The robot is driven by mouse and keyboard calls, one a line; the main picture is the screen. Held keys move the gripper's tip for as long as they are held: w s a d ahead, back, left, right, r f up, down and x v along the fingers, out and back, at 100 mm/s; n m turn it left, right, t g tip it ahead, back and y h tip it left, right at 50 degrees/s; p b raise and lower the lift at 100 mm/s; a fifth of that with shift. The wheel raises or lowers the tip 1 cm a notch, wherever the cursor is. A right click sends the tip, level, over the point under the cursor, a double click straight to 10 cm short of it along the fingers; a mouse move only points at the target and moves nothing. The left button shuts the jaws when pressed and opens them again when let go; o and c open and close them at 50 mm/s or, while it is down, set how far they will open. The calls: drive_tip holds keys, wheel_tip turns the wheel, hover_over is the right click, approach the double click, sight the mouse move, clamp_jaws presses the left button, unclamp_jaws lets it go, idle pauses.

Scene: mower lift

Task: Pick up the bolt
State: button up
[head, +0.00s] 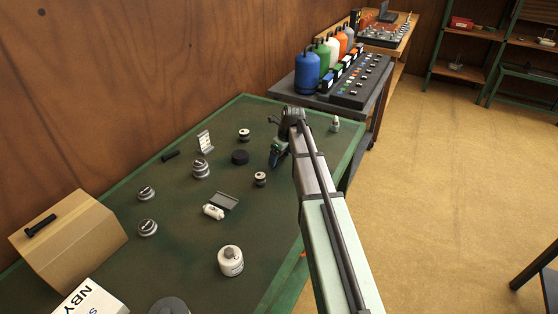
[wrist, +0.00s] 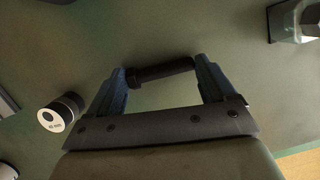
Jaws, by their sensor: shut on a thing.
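My gripper (wrist: 160,68) reaches over the green table. Its two blue-grey fingers are shut on a dark bolt (wrist: 163,72), one finger at each end. The bolt lies crosswise between the fingertips, its thicker end at the left finger. I cannot tell whether it touches the table. In the head view my gripper (head: 277,158) is over the right part of the table, and the held bolt is hidden or too small to tell there. Similar dark bolt-like pieces are a short one (head: 170,155) on the table and a longer one (head: 40,226) on the cardboard box.
The green table (head: 180,260) holds several round metal parts. One dark cylinder with a pale labelled face (wrist: 62,112) is left of my gripper. A small metal part (head: 335,124) stands near the right edge. The cardboard box (head: 75,245) is at front left. A cart (head: 300,84) adjoins the far end.

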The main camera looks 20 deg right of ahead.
wheel_tip(320, 180, up, 10)
drive_tip(key=a+r+n, duration=0.2)
drive_tip(key=a+n, duration=0.1)
drive_tip(key=a, duration=1.5)
wheel_tip(320, 180, up, 11)
drive_tip(key=n+g+y, duration=0.1)
drive_tip(key=n+g, duration=0.2)
drive_tip(key=n, duration=0.9)
hover_over(75, 223)
drive_tip(key=d, duration=0.1)
drive_tip(key=shift+f, duration=4.8)
drive_tip(key=shift+f, duration=0.1)
